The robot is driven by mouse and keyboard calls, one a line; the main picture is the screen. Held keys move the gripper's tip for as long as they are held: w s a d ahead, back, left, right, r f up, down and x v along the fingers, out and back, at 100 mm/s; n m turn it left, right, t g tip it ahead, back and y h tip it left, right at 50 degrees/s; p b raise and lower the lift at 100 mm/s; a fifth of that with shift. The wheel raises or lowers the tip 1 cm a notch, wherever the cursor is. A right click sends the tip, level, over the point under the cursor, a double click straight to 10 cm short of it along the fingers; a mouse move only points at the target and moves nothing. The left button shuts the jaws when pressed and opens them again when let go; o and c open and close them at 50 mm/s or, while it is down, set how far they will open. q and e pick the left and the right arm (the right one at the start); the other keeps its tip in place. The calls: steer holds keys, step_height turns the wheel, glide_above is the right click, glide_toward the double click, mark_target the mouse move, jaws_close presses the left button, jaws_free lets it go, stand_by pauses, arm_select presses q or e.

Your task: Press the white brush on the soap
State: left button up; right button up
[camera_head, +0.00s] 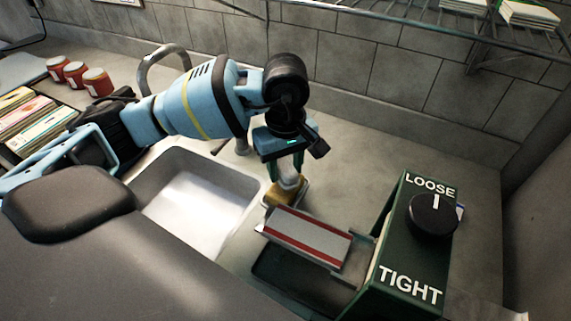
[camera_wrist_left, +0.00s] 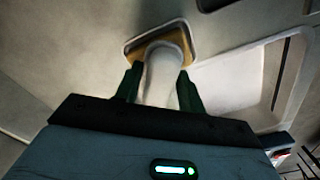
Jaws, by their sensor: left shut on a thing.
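The white brush (camera_head: 290,181) is upright between the fingers of my left gripper (camera_head: 286,164), to the right of the sink. It also shows in the left wrist view (camera_wrist_left: 163,78), where the two green fingers (camera_wrist_left: 158,88) are closed on its sides. A yellow-brown block (camera_head: 273,199), which looks like the soap, lies at the brush's lower end. In the left wrist view the block (camera_wrist_left: 133,50) surrounds the brush's far end. They look in contact, but the gripper and brush hide the exact meeting point. My right gripper is in neither view.
A white sink (camera_head: 190,208) with a curved faucet (camera_head: 153,66) is to the left. A red-striped grey block (camera_head: 307,237) and a green box with a dial (camera_head: 432,214) stand to the right. Red-brown jars (camera_head: 97,83) are at the far left. The back right counter is clear.

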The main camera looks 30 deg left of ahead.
mark_target(285, 164)
arm_select(q)
steer(key=shift+f, duration=0.2)
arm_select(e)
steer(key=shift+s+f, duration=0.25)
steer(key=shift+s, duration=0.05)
arm_select(q)
steer(key=shift+f, duration=0.25)
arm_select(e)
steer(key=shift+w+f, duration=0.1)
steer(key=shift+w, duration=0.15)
arm_select(q)
steer(key=shift+f+b, duration=0.1)
steer(key=shift+b, duration=0.2)
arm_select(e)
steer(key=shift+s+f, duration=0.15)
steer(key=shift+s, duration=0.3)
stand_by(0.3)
arm_select(q)
steer(key=shift+s, duration=0.1)
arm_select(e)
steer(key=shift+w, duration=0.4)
